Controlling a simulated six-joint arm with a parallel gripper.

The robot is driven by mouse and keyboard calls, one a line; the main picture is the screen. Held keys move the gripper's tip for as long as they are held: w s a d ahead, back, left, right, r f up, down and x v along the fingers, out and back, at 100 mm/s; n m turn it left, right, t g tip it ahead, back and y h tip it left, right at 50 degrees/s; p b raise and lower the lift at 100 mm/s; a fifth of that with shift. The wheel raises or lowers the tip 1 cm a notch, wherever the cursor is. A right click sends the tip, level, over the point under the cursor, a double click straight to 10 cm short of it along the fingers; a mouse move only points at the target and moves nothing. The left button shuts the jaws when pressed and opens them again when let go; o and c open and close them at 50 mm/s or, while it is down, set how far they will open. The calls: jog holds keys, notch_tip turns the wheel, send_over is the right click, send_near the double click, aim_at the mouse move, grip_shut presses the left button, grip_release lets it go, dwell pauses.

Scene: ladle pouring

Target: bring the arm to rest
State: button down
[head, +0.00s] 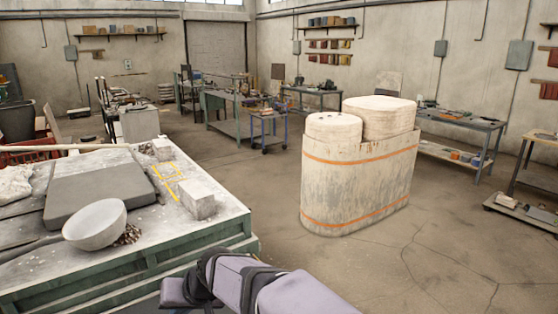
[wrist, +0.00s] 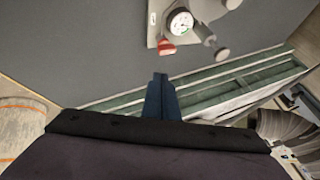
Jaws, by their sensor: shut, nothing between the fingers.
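My gripper (wrist: 160,78) shows in the wrist view as dark blue fingers close together, shut and empty. It points toward a green ledge and a dark grey surface and appears to hold nothing. In the head view, part of my arm shows at the bottom centre, in front of the table's near right corner; the gripper's fingers are not seen there. A pale bowl (head: 95,223) stands on the green-sided table (head: 130,268) at the left. A grey slab (head: 95,188) lies behind the bowl.
A whitish block (head: 197,199) and yellow markings (head: 168,172) are on the table. A tall pale container (head: 357,185) with orange bands stands on the floor to the right. The wrist view shows a round gauge (wrist: 180,22) and a red part (wrist: 166,47).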

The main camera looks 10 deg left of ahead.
jog(key=w+d+f+m+h, duration=0.1)
jog(key=d+f, duration=0.1)
jog(key=d, duration=0.7)
jog(key=w+d+f+m+h, duration=0.1)
jog(key=d+f+h, duration=0.1)
jog(key=d, duration=0.8)
jog(key=s+d+f+m+g+h, duration=0.1)
jog(key=s+d+f, duration=0.1)
jog(key=s+d, duration=0.3)
jog(key=s+d+f+m+h, duration=0.1)
jog(key=s+d, duration=0.5)
jog(key=d, duration=0.7)
jog(key=s+d+f+m+g+h, duration=0.1)
jog(key=s+d+f, duration=0.2)
jog(key=s+d, duration=0.3)
jog(key=d, duration=0.3)
jog(key=shift+f+g+h, duration=0.3)
jog(key=shift+f, duration=0.05)
